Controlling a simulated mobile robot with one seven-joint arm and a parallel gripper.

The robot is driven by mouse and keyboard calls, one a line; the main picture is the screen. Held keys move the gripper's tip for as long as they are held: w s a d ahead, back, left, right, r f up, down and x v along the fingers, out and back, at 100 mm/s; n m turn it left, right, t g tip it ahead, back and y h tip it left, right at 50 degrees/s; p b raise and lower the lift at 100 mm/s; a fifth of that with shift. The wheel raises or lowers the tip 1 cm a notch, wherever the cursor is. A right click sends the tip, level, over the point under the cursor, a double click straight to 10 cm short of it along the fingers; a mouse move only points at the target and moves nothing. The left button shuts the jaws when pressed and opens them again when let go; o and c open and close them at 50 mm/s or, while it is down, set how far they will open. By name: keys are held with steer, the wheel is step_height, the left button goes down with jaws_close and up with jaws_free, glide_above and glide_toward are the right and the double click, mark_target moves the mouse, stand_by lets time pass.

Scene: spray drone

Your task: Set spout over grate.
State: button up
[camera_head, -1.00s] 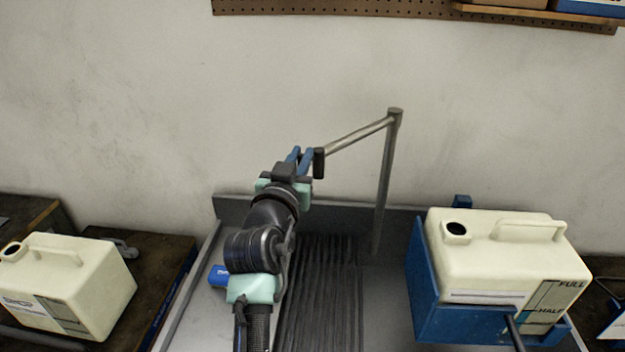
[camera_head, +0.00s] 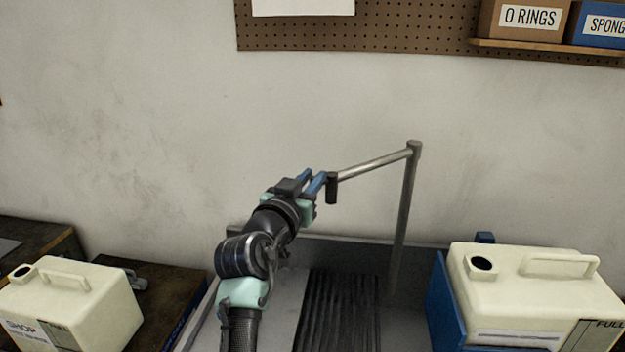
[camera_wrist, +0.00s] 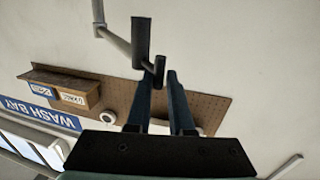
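The spout is a grey metal pipe (camera_head: 375,163) reaching left from an upright post (camera_head: 404,215), with a dark down-pointing nozzle (camera_head: 331,189) at its free end. The nozzle also shows in the wrist view (camera_wrist: 140,38), with a small dark knob (camera_wrist: 158,72) beside it. My gripper (camera_head: 316,178) has its blue fingers at the spout's free end. In the wrist view the fingertips (camera_wrist: 160,78) flank the knob closely and appear shut on it. The dark ribbed grate (camera_head: 340,312) lies in the sink floor, below the nozzle in the picture and slightly right of it.
A cream container (camera_head: 535,290) sits in a blue holder (camera_head: 443,305) at the right. Another cream container (camera_head: 85,300) stands on a dark bench at the left. A pegboard (camera_head: 400,28) and boxes are high on the wall. The wall is bare around the spout.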

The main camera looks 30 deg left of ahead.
steer(key=o, duration=0.3)
steer(key=shift+a+r, duration=0.1)
steer(key=shift+a, duration=0.05)
steer(key=shift+w, duration=0.1)
steer(key=shift+d, duration=0.25)
